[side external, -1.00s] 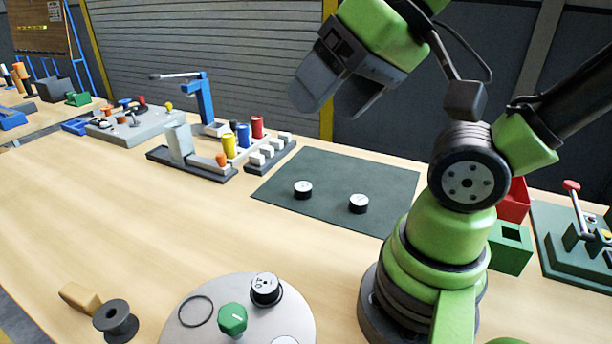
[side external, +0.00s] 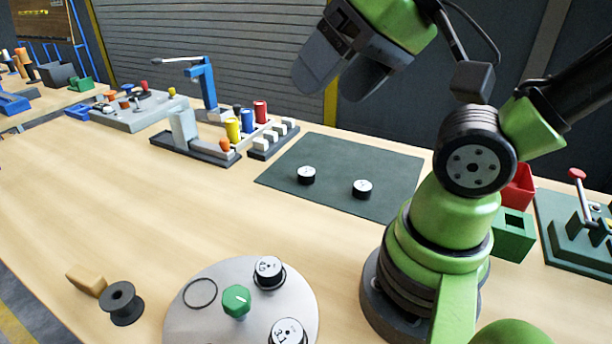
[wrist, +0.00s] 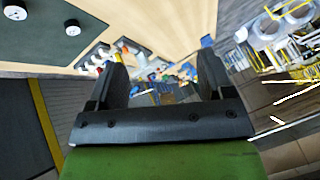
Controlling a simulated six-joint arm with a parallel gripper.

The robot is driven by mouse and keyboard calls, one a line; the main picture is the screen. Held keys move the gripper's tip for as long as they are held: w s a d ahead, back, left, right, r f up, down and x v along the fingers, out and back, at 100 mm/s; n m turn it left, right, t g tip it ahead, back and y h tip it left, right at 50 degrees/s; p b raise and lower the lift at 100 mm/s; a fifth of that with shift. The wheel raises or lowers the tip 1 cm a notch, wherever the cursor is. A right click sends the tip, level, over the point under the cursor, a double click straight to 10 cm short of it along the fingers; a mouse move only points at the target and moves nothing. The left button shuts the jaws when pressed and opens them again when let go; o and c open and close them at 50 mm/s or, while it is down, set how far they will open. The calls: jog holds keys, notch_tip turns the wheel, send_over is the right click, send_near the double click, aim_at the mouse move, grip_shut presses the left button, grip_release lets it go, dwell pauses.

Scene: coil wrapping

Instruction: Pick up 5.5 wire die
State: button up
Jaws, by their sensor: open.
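Several wire dies show as short black cylinders with white tops. Two stand apart on the dark green mat (side external: 335,165), a left die (side external: 306,175) and a right die (side external: 362,189). Two more are on the round grey plate (side external: 205,320): a back die (side external: 268,272) and a front die (side external: 287,333), cut by the picture's lower edge. I cannot read which die is 5.5. My gripper (side external: 332,90) is open and empty, raised well above the table behind the mat. In the wrist view, two dies (wrist: 15,13) (wrist: 72,28) lie at the upper left, outside the jaws.
A green knob (side external: 236,301) rises from the round plate beside a dark ring (side external: 200,293). A black spool (side external: 121,303) and wooden block (side external: 87,281) are at the lower left. A rack with coloured cylinders (side external: 233,130) stands left of the mat. The table's left middle is clear.

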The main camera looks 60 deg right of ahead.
jog(key=shift+w, duration=0.1)
jog(key=n+g+h, duration=0.2)
jog(key=g, duration=0.4)
send_over(307, 171)
jog(key=s, duration=0.1)
notch_tip(307, 171, down, 25)
jog(key=shift+s+f, duration=0.1)
jog(key=shift+s, duration=0.05)
jog(key=shift+w+a+f, duration=0.1)
jog(key=shift+w+f, duration=0.1)
jog(key=shift+f, duration=0.7)
jog(key=shift+w+d+f, duration=0.1)
jog(key=shift+w+f, duration=0.1)
jog(key=shift+f, duration=0.7)
jog(key=shift+w+a+f, duration=0.1)
jog(key=shift+w+f, duration=0.1)
jog(key=shift+f, duration=0.7)
jog(key=c, duration=1.2)
